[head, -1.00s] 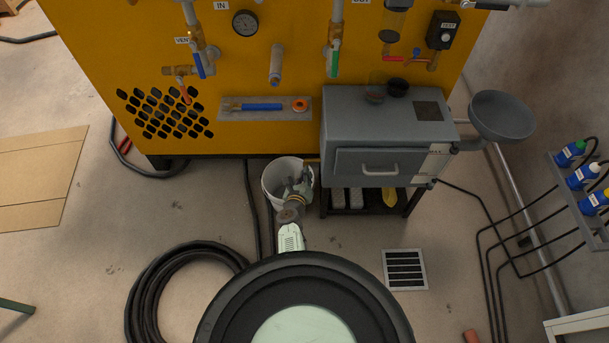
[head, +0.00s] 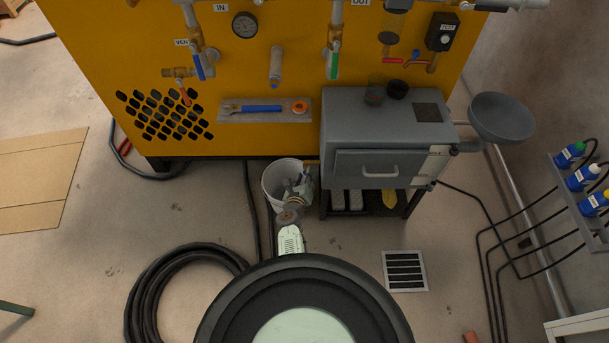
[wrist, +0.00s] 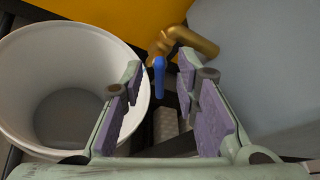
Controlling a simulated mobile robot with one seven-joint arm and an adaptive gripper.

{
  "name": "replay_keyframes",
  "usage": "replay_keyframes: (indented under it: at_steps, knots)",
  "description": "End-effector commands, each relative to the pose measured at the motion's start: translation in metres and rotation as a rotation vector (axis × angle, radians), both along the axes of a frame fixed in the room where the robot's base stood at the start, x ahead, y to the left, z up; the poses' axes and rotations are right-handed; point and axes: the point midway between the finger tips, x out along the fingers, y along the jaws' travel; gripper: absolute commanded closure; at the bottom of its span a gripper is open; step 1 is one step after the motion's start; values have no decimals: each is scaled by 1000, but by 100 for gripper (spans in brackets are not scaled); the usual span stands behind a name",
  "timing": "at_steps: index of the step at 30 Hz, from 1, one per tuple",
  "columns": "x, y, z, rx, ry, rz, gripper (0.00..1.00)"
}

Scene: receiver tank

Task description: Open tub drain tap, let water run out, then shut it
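The drain tap is a brass fitting (wrist: 190,40) with a blue lever (wrist: 159,77) hanging down in the wrist view. In the head view a bit of brass (head: 312,163) shows by the yellow panel, mostly hidden by my gripper. My gripper (wrist: 158,68) is open, with purple-padded fingers either side of the lever and a gap to each. In the head view my gripper (head: 303,187) is over the right side of a white bucket (head: 269,187). The bucket (wrist: 60,80) has a grey bottom in the wrist view. No running water shows.
A grey box cabinet (head: 370,130) on a dark stand is close to the right of my gripper. The yellow panel (head: 265,75) rises behind. A black hose coil (head: 150,285) and a floor grate (head: 405,270) lie on the floor.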

Motion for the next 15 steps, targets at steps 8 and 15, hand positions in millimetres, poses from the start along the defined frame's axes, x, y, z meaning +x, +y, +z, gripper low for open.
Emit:
replay_keyframes:
  at_steps: [8, 15]
  knots:
    - [0, -1, 15, 0, -2, -2, 72]
    - [0, -1, 41, 2, -4, -2, 72]
